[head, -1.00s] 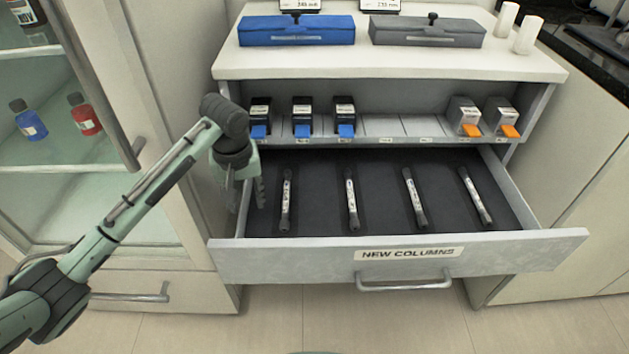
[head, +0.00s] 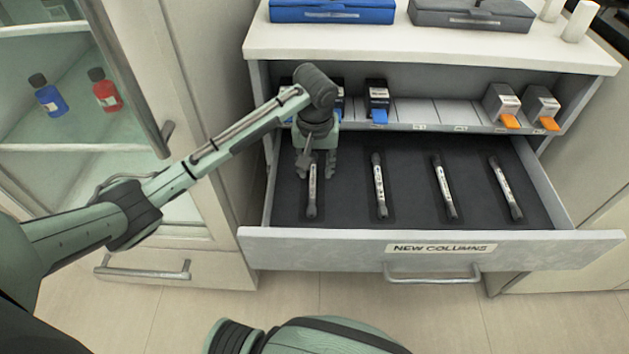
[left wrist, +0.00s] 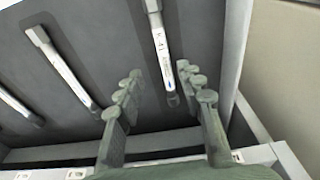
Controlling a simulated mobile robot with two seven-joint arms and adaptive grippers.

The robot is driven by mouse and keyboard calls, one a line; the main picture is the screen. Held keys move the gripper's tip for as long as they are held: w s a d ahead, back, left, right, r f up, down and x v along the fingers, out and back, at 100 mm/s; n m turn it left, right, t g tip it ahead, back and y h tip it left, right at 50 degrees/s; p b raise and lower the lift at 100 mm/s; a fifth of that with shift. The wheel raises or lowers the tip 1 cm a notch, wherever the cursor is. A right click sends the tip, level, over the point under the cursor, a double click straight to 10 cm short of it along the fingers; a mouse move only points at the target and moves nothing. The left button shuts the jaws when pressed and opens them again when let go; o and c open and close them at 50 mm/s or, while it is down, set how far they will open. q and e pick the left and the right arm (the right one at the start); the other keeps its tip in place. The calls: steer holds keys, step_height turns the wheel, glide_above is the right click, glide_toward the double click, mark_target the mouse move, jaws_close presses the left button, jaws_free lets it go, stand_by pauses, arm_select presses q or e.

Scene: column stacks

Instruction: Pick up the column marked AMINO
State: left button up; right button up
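Several slim columns with white labels and dark ends lie in a row in the open drawer (head: 412,228). In the head view they are the leftmost column (head: 313,187), the second (head: 379,187), the third (head: 445,188) and the rightmost (head: 506,188). The labels are too small to read, so I cannot tell which is marked AMINO. My left gripper (head: 316,172) is open and empty, pointing down over the far end of the leftmost column. In the left wrist view this column (left wrist: 160,50) lies between the spread fingers (left wrist: 160,85), apparently below them. My right gripper is out of view.
A shelf above the drawer holds boxes with blue tabs (head: 377,98) and orange tabs (head: 502,105). A blue case (head: 332,11) and a grey case (head: 470,15) stand on top. The drawer's left wall (head: 268,190) is close to my gripper. A glass-door cabinet (head: 165,140) stands left.

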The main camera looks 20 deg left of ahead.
mark_target(313, 181)
arm_select(q)
steer(key=f, duration=0.3)
steer(key=a+f, duration=0.1)
steer(key=shift+w+f, duration=0.35)
steer(key=shift+f, duration=0.05)
jaws_close()
